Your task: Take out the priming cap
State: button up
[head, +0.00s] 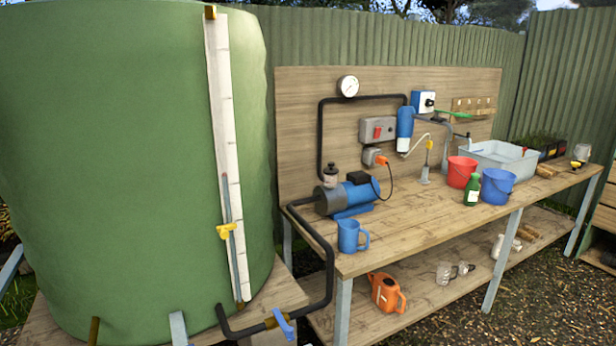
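The blue pump (348,195) sits on the left end of the wooden bench, with a dark grey front end. A small pale fitting with a dark top stands upright on the pump's front end; this looks like the priming cap (330,171), but it is too small to make out its details. A black pipe rises just behind it. My gripper is not in view, so its distance from the cap cannot be told.
A blue jug (350,236) stands in front of the pump. The large green tank (120,160) is close on the left. A black pipe (328,262) runs from the pump down to a blue-handled valve (283,323).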

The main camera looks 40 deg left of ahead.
aim_at(330, 171)
jog(key=z, duration=0.15)
jog(key=k, duration=1.6)
jog(key=u, duration=1.2)
jog(key=i, duration=1)
jog(key=u, duration=0.1)
